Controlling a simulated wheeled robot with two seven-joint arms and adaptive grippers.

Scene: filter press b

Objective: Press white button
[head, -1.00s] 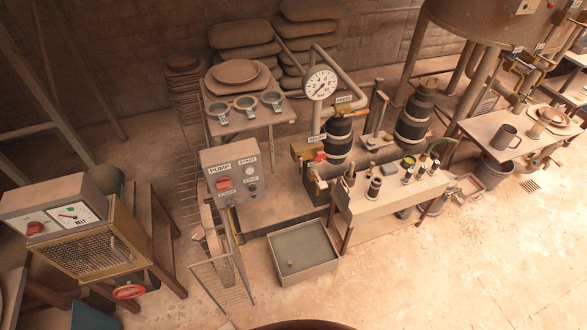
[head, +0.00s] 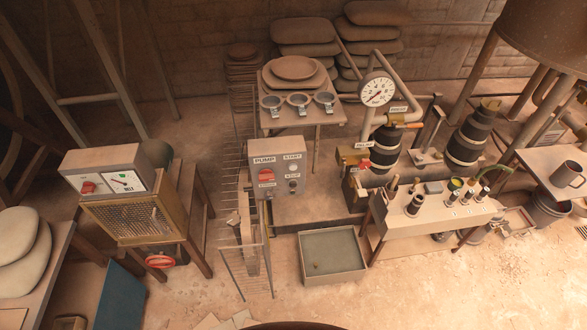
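The grey pump control box (head: 277,183) stands near the middle of the head view. Its labels read PUMP and START. A small round white button (head: 293,168) is on its face under the START label. A red switch (head: 266,176) is to its left under the PUMP label. A small dark round control (head: 293,185) is below the white button. Neither of my grippers shows in the view, and nothing touches the box.
A wire rack (head: 245,255) stands in front of the box at left. An open grey tray (head: 333,255) lies on the floor to its right. A tool bench (head: 440,215) is at right. Another machine (head: 105,172) with a red switch stands at left. Bare floor is in front.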

